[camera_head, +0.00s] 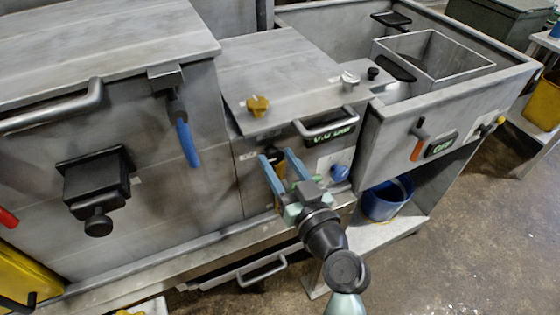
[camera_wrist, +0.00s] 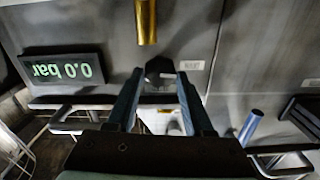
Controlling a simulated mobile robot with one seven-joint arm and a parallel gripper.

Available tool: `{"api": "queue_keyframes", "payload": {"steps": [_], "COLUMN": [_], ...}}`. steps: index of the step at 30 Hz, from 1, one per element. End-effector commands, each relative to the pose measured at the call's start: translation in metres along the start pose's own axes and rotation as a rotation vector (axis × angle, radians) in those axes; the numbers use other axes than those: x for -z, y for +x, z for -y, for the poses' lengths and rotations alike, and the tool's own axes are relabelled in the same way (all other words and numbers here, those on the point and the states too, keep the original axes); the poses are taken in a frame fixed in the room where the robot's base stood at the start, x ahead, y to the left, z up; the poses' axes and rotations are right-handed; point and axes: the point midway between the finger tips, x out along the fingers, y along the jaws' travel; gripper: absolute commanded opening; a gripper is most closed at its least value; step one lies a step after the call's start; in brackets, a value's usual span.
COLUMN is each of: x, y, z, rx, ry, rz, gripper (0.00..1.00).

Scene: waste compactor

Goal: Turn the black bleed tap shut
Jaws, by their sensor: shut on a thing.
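The black bleed tap (camera_wrist: 160,66) shows in the wrist view as a small dark knob between my fingertips, on the grey front panel. A brass cylinder (camera_wrist: 146,22) sits close to it, and a small white label (camera_wrist: 192,65) is beside it. My gripper (camera_wrist: 160,76) is shut on the tap, with one blue-grey finger on each side. In the head view my gripper (camera_head: 277,158) reaches the panel left of the green 0.0 bar display (camera_head: 333,135). The tap is mostly hidden there by the fingers. Its exact turn angle is hard to tell.
A bar handle (camera_head: 327,123) juts out above the display, and a blue knob (camera_head: 340,172) is below it. A blue-handled lever (camera_head: 188,145) hangs to the left. A yellow knob (camera_head: 257,105) is on the lid above. A blue bucket (camera_head: 388,200) stands on the low shelf at right.

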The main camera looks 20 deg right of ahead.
Motion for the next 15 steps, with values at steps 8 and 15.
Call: {"api": "queue_keyframes", "payload": {"steps": [8, 15], "x": [-0.0002, -0.0009], "y": [-0.0002, -0.0003], "z": [-0.0001, -0.0007], "rx": [0.000, -0.001], "ry": [0.008, 0.083], "rz": [0.000, 0.001], "gripper": [0.00, 0.00]}}
